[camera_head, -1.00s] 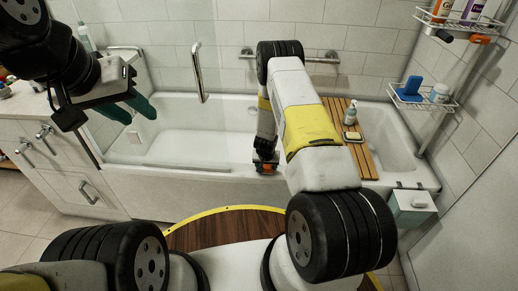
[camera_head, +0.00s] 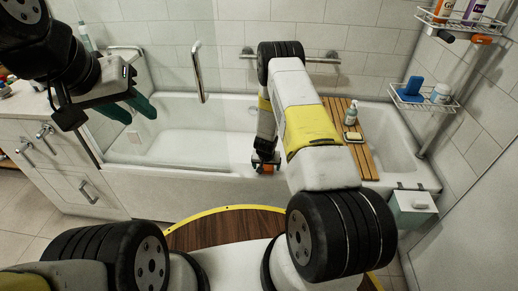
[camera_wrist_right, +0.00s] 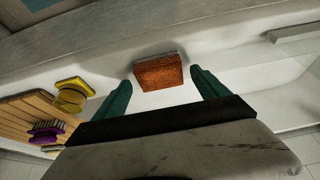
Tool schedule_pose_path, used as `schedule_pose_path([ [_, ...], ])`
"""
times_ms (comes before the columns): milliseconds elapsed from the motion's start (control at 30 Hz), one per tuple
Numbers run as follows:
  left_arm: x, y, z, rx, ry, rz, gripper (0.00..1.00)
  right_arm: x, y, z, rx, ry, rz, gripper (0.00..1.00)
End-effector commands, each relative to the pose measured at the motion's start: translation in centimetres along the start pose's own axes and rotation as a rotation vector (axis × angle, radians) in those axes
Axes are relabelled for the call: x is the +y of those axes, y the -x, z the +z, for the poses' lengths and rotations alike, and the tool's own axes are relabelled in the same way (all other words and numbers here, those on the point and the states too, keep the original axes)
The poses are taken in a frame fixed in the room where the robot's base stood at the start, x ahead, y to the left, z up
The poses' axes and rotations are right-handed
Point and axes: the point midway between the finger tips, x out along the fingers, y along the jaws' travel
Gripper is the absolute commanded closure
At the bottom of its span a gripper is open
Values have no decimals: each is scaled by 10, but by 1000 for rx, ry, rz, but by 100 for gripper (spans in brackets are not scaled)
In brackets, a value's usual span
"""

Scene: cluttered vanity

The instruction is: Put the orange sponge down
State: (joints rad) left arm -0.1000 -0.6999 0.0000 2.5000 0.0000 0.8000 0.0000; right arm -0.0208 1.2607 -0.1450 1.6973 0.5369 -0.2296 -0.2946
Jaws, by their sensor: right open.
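The orange sponge (camera_wrist_right: 158,73) is a rusty-orange block on the white bathtub's rim (camera_wrist_right: 220,48). In the head view it is a small orange patch (camera_head: 266,168) at the tub's front rim, partly hidden by my right gripper (camera_head: 264,162). In the right wrist view, the green fingers of my right gripper (camera_wrist_right: 161,77) are spread wide. The sponge lies between their tips, with a gap on each side. My left gripper (camera_head: 137,110) hangs at the upper left, empty, with its green fingers apart.
A wooden board (camera_head: 350,140) across the tub holds a bottle (camera_head: 351,114) and soap. A vanity (camera_head: 55,150) stands left; wire shelves (camera_head: 425,103) hang right.

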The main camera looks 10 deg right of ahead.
Motion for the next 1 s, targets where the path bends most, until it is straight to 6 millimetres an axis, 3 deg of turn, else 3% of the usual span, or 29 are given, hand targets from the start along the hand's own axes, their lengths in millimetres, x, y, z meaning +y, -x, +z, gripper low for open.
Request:
schedule_pose_path([
  [400,0,0,0,0,0,0,64,-1,85,0,1,1,-1,16],
  [767,0,0,0,0,0,0,64,-5,133,-10,5,-3,-23,16],
  [867,0,0,0,0,0,0,64,-15,170,-29,13,-10,-72,16],
  [1000,0,0,0,0,0,0,64,-30,252,-54,21,-4,-171,16],
])
